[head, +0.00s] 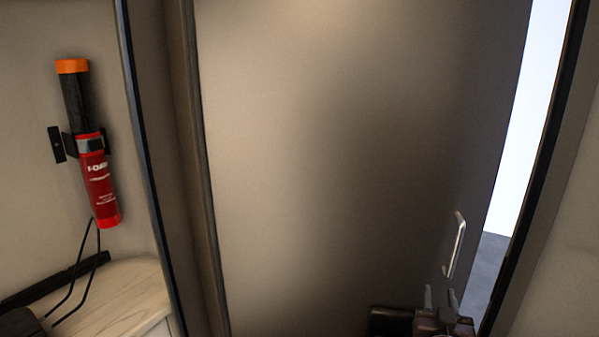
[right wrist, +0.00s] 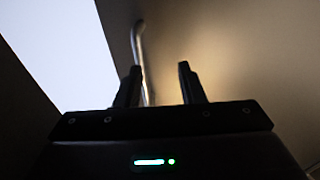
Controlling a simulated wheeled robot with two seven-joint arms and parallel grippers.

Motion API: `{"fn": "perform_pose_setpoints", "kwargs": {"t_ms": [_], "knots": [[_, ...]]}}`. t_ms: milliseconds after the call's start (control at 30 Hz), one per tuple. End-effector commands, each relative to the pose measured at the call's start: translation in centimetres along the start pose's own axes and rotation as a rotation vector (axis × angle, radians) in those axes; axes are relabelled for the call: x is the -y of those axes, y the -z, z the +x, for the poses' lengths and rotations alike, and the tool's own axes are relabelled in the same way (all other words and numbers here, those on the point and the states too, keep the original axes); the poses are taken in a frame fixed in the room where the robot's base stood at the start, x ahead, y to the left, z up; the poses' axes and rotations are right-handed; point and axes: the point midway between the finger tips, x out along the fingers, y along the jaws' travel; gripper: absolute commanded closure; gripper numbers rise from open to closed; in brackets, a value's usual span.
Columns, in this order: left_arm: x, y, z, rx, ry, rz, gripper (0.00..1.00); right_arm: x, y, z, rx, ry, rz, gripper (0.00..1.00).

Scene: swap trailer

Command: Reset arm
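My right gripper (head: 440,293) is at the bottom right of the head view, just below the metal door handle (head: 456,245). Its two fingers stand apart with nothing between them. In the right wrist view the gripper (right wrist: 160,82) is also open and empty, and the handle (right wrist: 139,45) shows beyond its left finger. The handle sits on a large beige door (head: 320,150), which stands ajar with a bright gap (head: 530,120) at its right edge. I cannot see my left gripper.
A red fire extinguisher (head: 98,185) with an orange cap hangs on the left wall. Below it is a pale wooden counter (head: 125,295) with thin black rods (head: 85,265) over it. A dark door frame (head: 545,170) stands right of the gap.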

Motion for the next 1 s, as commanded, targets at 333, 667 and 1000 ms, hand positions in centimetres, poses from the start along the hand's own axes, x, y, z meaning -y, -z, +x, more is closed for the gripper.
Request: {"fn": "perform_pose_setpoints", "kwargs": {"t_ms": [333, 667, 1000], "knots": [[0.0, 0.0, 0.0, 0.0, 0.0, 0.0, 0.0, 4.6, -8.1, -14.4, 0.714, 0.269, -0.09, 0.64], [0.0, 0.0, 0.0, 0.0, 0.0, 0.0, 0.0, 4.3, -9.3, -25.2, 1.092, 0.387, -0.22, 0.64], [0.0, 0.0, 0.0, -0.001, 0.0, 0.0, 0.0, 2.9, -9.7, -31.9, 1.327, 0.443, -0.331, 0.64]]}}
